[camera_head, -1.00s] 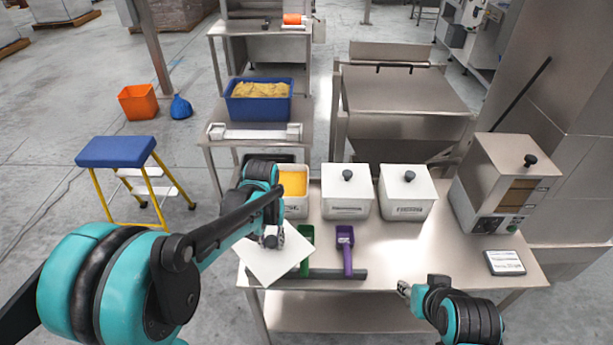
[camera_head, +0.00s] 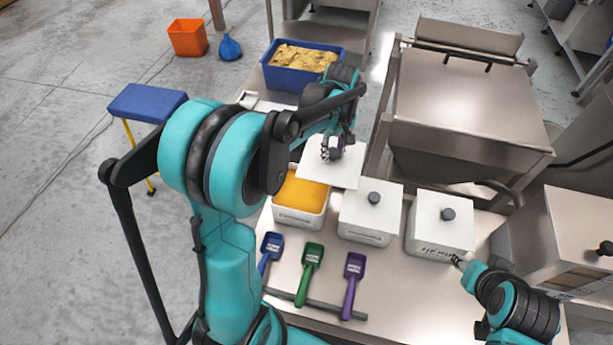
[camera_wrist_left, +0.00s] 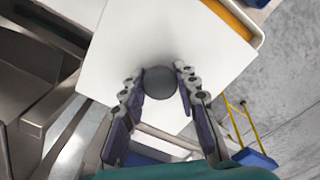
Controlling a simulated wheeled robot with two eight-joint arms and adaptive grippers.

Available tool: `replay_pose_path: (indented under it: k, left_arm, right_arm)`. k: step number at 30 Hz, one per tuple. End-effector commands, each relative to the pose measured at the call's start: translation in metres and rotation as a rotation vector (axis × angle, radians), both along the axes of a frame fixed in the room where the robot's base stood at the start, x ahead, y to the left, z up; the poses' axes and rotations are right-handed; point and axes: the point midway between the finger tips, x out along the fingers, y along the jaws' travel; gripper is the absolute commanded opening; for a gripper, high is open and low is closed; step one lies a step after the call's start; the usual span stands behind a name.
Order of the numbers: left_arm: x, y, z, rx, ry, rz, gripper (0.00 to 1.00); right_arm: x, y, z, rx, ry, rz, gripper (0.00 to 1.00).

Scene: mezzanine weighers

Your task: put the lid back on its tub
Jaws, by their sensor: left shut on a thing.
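The white square lid (camera_head: 345,174) is held by its dark round knob (camera_wrist_left: 160,82) in my left gripper (camera_head: 332,152), whose fingers close on both sides of the knob in the wrist view. The open white tub (camera_head: 300,218) with orange-yellow contents (camera_head: 302,193) stands below and left of the lid in the head view. The lid covers part of the tub's back right, raised and offset from it. In the wrist view a strip of the tub (camera_wrist_left: 248,18) shows beyond the lid's edge. My right gripper (camera_head: 459,262) is low by the rightmost lidded tub; its fingers are too small to judge.
Two lidded white tubs (camera_head: 368,224) (camera_head: 440,238) stand to the right. Blue (camera_head: 270,247), green (camera_head: 310,262) and purple (camera_head: 352,275) scoops lie in front. A blue crate (camera_head: 285,78) is behind, a steel cabinet (camera_head: 560,235) at right. Some tabletop is clear near the front.

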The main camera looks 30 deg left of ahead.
Motion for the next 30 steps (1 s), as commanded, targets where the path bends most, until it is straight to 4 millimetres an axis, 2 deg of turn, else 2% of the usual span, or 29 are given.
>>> replay_pose_path:
  k: [1,6,12,17,25,30]
  left_arm:
    - [-0.009,0.010,-0.010,0.000,0.000,0.005,0.00]
    - [-0.040,0.037,-0.035,0.000,0.000,0.004,0.00]
    - [-0.063,0.059,-0.053,0.000,0.000,0.001,0.00]
    - [-0.067,0.063,-0.059,0.000,0.000,-0.003,0.00]
    - [-0.067,0.063,-0.096,0.000,0.000,-0.003,0.00]
    - [-0.067,0.062,-0.096,0.000,0.000,-0.003,0.00]
  right_arm:
    - [0.000,0.000,-0.005,0.000,0.000,0.000,0.40]
    - [0.000,0.000,-0.014,0.000,0.000,0.000,0.40]
    - [0.000,0.000,-0.020,0.000,0.000,0.000,0.40]
    - [0.000,0.000,-0.022,0.000,0.000,0.000,0.40]
    - [0.000,0.000,-0.036,0.000,0.000,0.000,0.40]
    - [0.000,0.000,-0.034,0.000,0.000,0.000,0.40]
